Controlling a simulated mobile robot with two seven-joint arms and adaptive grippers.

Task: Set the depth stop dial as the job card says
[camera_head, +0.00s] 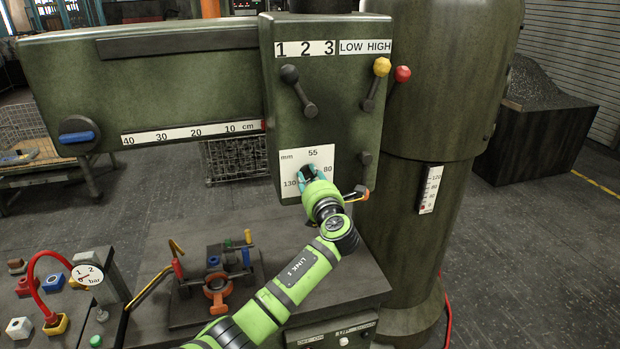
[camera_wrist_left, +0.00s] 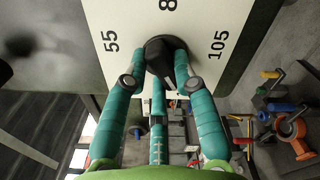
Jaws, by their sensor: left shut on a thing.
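The depth stop dial is a black knob (camera_head: 308,170) on a white plate (camera_head: 291,163) marked mm, with 55, 80 and 130 readable in the head view. My left gripper (camera_head: 313,178) is shut on this knob, its teal fingers around it. In the left wrist view the knob (camera_wrist_left: 165,50) sits between the fingers (camera_wrist_left: 160,78), with 55 to its left, 105 to its right and a partly cut-off number above. The knob's pointer mark is hidden or too small to read. No job card can be made out. My right gripper is not in view.
Above the dial are a black-knobbed lever (camera_head: 297,88) under 1 2 3, and yellow (camera_head: 381,68) and red (camera_head: 402,74) knobs near LOW HIGH. A small lever (camera_head: 360,186) is close right of my gripper. A fixture with an orange ring (camera_head: 217,293) stands on the table below.

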